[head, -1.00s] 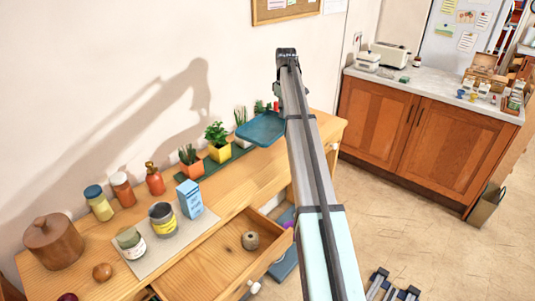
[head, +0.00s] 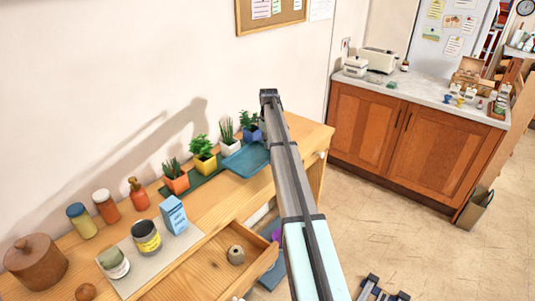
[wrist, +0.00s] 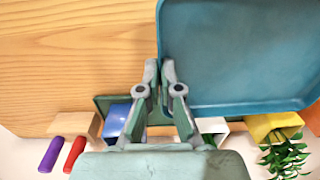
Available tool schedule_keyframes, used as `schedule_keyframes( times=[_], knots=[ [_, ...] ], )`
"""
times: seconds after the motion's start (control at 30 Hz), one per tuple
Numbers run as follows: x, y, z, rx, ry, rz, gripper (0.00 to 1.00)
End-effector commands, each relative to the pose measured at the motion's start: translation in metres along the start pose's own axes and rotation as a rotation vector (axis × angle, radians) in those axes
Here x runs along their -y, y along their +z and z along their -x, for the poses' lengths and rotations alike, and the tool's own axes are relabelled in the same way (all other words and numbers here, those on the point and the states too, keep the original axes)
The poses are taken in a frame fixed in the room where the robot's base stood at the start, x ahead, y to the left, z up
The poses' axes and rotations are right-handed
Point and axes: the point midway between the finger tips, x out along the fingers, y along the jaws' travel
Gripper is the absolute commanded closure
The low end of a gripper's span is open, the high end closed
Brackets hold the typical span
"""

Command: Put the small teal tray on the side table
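The teal tray (head: 246,160) is at the right part of the wooden side table (head: 297,140), in front of the potted plants. My gripper (wrist: 160,72) is at its rim, with one finger on each side, and looks closed on it. In the wrist view the tray (wrist: 235,55) extends to the right of the fingers and looks roughly level. I cannot tell whether its underside touches the tabletop. In the head view my arm hides the gripper's fingers and part of the tray.
Several potted plants stand on a green mat (head: 194,188) along the wall. A milk carton (head: 173,215) and cans stand on a grey mat further left. A drawer (head: 215,262) is pulled open, with a twine ball (head: 236,255) inside. Bare tabletop (wrist: 65,60) lies left of the tray in the wrist view.

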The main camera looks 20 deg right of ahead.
Motion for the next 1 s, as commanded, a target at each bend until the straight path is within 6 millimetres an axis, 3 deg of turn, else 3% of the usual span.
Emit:
schedule_keyframes(
  times=[0.1,0.37,0.6,1.0],
  knots=[
    [0.0,0.0,-0.015,0.001,-0.001,0.0,1.0],
    [-0.001,0.0,-0.03,0.001,-0.001,0.0,1.0],
    [-0.001,0.0,-0.061,0.001,-0.001,0.0,1.0],
    [-0.002,0.0,-0.068,0.0,0.0,0.0,1.0]
  ],
)
